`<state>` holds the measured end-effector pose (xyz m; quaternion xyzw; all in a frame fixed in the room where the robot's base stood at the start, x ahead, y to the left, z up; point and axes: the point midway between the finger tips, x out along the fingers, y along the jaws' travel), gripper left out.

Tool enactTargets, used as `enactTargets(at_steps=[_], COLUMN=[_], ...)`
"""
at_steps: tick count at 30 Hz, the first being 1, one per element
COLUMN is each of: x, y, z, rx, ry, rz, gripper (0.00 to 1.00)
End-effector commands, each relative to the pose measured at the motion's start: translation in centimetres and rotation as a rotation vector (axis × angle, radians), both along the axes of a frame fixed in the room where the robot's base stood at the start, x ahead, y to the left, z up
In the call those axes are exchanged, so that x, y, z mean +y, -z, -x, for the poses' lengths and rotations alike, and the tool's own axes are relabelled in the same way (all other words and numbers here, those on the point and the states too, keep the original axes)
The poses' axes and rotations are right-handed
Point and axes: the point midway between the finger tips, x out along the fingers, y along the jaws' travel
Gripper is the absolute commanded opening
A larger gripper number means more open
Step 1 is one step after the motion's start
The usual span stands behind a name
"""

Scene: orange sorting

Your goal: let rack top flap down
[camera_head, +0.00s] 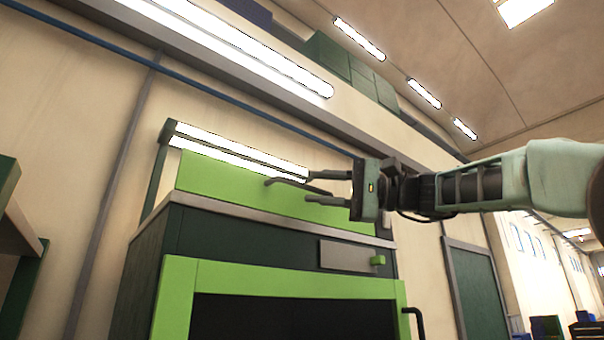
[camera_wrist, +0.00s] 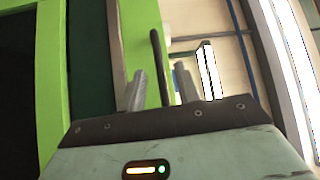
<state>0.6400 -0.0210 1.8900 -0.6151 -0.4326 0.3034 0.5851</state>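The rack (camera_head: 250,238) is a dark green cabinet with bright green trim. Its top flap (camera_head: 225,184) is a bright green panel standing up above the grey top edge. A dark bar handle (camera_head: 288,182) sticks out from the flap. My gripper (camera_head: 310,186) reaches in from the right, its fingers open, one above and one below the handle's level. In the wrist view the handle (camera_wrist: 157,62) shows between the two spread fingers, with gaps on both sides. The flap (camera_wrist: 142,28) is just left of it. I cannot tell how deep the handle sits between the fingers.
A lamp frame (camera_head: 240,152) with lit tubes stands behind the flap. Below are a grey plate with a green knob (camera_head: 378,260) and a green-framed front (camera_head: 285,277) with a dark handle (camera_head: 414,318). Shelving (camera_head: 18,245) stands at the left.

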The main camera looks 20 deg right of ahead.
Motion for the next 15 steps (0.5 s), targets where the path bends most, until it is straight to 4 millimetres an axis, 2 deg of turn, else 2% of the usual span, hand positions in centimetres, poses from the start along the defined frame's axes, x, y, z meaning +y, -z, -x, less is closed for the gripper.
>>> enactTargets(at_steps=[2, 6, 15], x=[1.3, 2.6, 3.4], y=[-0.5, -0.6, -0.4], z=[-0.5, -1.3, -1.7], rx=[0.003, 0.002, 0.001], ry=[-0.003, -0.001, 0.001], rz=[0.0, -0.001, 0.001], gripper=[0.33, 0.33, 0.33])
